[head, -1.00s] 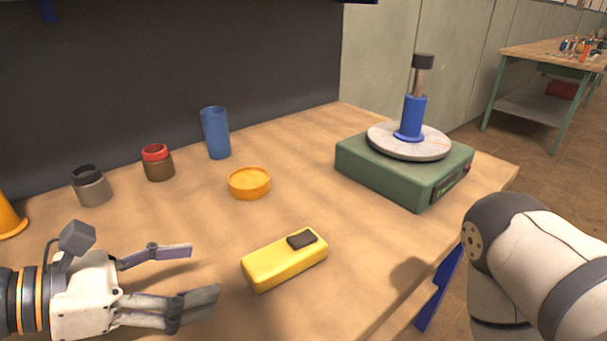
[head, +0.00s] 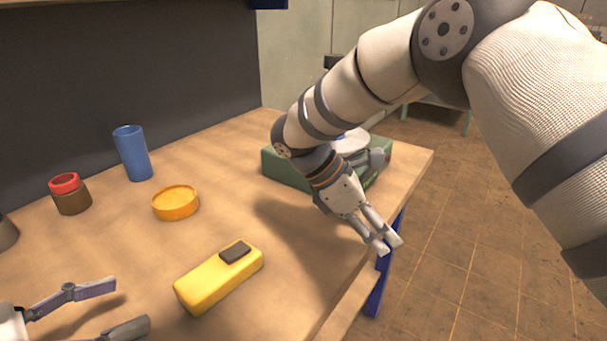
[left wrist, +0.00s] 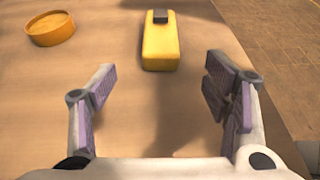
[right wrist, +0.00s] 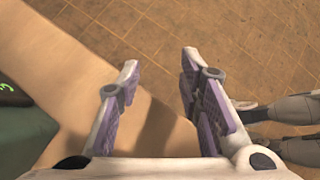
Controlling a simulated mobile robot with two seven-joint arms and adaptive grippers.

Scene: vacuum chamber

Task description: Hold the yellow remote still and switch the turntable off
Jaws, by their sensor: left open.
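The yellow remote (head: 212,285) with a dark button patch lies on the table; it also shows in the left wrist view (left wrist: 160,45), ahead of and between the fingers. My left gripper (head: 131,305) is open and empty, just left of the remote and apart from it. The turntable (head: 283,170), a green box with a pale disc (head: 352,141), stands at the table's far right, largely hidden behind my right arm. Its switch cannot be made out. My right gripper (head: 391,243) is open and empty over the table's right edge, in front of the turntable; the green box also shows in the right wrist view (right wrist: 25,140).
An orange round dish (head: 175,203), a blue cup (head: 132,153) and a brown jar with a red top (head: 70,194) stand behind the remote. The table between remote and turntable is clear. Tiled floor (head: 480,230) lies beyond the right edge.

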